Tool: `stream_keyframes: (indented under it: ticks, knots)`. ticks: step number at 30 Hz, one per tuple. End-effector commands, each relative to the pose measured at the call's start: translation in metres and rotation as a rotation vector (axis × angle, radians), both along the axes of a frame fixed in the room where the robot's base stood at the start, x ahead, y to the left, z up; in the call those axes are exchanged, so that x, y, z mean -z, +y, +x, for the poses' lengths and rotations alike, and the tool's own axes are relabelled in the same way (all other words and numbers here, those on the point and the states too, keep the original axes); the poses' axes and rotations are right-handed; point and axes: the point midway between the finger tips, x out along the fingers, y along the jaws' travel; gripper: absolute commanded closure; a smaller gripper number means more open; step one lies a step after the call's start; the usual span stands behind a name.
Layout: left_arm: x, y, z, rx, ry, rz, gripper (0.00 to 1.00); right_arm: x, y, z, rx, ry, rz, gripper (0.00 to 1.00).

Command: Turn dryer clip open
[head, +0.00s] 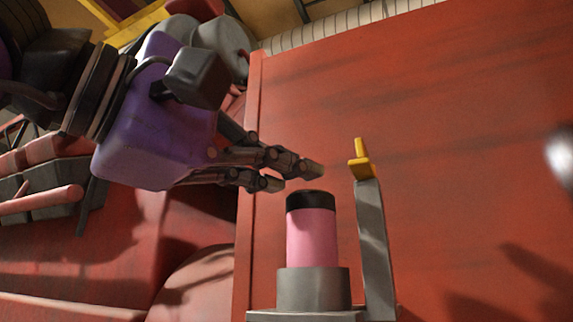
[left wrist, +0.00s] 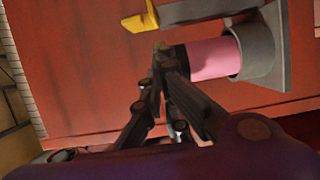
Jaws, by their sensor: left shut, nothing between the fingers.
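The dryer is a pink cylinder (head: 311,238) with a black top, upright in a grey round base (head: 313,290). It also shows in the left wrist view (left wrist: 212,58). The clip (head: 360,160) is a small yellow piece at the top of a grey upright post (head: 373,245), just right of the cylinder; in the left wrist view it is at the top (left wrist: 148,17). My left gripper (head: 318,176) is shut and empty. Its fingertips are just above the cylinder's black top and left of the clip, apart from the clip in the head view. My right gripper is not in view.
A large red panel (head: 450,130) stands behind the post and cylinder. Red and grey machine parts (head: 45,190) are at the left. A blurred pale round thing (head: 562,155) is at the right edge. The area right of the clip looks free.

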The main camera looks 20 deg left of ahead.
Motion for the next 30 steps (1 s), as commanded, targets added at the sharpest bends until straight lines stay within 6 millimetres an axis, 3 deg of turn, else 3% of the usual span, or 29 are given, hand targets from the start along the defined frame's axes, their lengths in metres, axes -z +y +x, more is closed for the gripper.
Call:
stream_keyframes:
  ticks: [1, 9, 15, 30]
  knots:
    - [0.001, 0.004, 0.003, 0.002, 0.003, -0.005, 1.0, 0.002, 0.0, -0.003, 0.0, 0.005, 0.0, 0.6]
    - [0.001, 0.021, -0.057, 0.002, -0.002, -0.004, 1.0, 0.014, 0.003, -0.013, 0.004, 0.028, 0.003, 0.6]
    - [0.001, 0.03, -0.084, -0.001, 0.002, -0.004, 1.0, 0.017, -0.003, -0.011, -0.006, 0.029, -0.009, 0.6]
    - [0.001, 0.033, -0.093, -0.003, 0.003, -0.002, 1.0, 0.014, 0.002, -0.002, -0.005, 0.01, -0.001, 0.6]
